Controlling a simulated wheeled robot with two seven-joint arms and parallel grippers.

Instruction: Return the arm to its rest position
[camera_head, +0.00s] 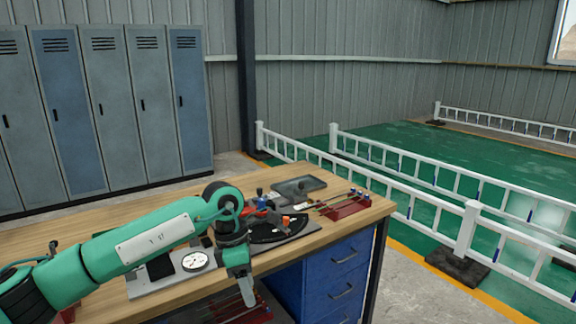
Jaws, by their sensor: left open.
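My left arm (140,243) is green and comes in from the lower left, reaching across the wooden workbench (50,230). Its left gripper (246,292) hangs down at the bench's front edge, left of the blue drawers, and is open. I see nothing held in it, though the fingers are small in the picture. My right gripper is not in view.
On the bench lie a white dial (195,261), a dark tray (298,186), a red rack with rods (347,205) and several small tools. Blue drawers (338,272) stand below. Lockers (110,105) line the back; white fences (470,225) stand to the right.

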